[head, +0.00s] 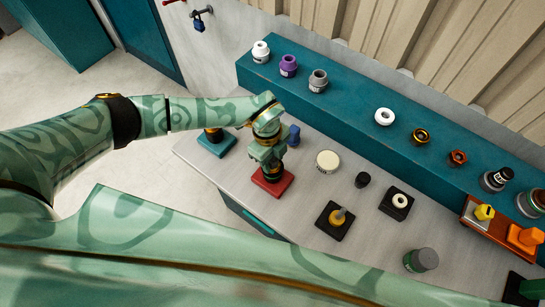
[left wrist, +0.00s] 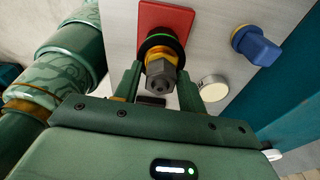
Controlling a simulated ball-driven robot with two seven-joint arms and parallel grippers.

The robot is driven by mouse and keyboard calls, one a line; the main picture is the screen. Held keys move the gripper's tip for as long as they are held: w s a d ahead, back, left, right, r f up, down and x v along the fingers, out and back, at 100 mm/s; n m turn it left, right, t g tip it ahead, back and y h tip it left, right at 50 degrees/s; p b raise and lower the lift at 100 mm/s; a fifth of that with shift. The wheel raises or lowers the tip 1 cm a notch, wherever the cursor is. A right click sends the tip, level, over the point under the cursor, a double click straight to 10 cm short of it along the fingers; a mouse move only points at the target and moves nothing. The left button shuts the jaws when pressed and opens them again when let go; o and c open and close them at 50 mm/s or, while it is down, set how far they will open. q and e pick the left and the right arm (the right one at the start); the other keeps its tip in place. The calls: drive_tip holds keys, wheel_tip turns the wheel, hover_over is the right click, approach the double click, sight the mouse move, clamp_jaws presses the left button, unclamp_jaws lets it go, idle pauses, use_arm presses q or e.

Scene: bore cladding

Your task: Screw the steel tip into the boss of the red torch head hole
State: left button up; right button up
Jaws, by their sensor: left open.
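The red torch head stand is a red square base (head: 272,182) on the grey bench, with a dark upright part on it. In the left wrist view the red base (left wrist: 165,20) carries a black collar with a green ring and a brass-coloured boss (left wrist: 160,52). A grey steel hex tip (left wrist: 160,74) with a dark bore shows at the boss's near end; how deep it sits I cannot tell. My left gripper (head: 267,156) is above the red base. Its fingers (left wrist: 159,84) are open, one on each side of the tip. My right gripper is not in view.
A teal base (head: 216,145) stands left of the red one. A blue knobbed part (head: 293,135), a cream disc (head: 328,161) and a black cup (head: 363,180) are to the right. A black base with a brass part (head: 335,221) is nearer. A teal shelf (head: 350,108) carries several rings and nozzles.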

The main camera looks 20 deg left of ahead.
use_arm(q)
drive_tip(key=shift+n, duration=0.4)
drive_tip(key=c, duration=0.5)
drive_tip(key=m, duration=0.6)
drive_tip(key=shift+w+m+g, duration=0.1)
drive_tip(key=shift+m+g, duration=0.2)
drive_tip(key=m+y, duration=0.1)
drive_tip(key=m, duration=0.4)
drive_tip(key=o, duration=0.5)
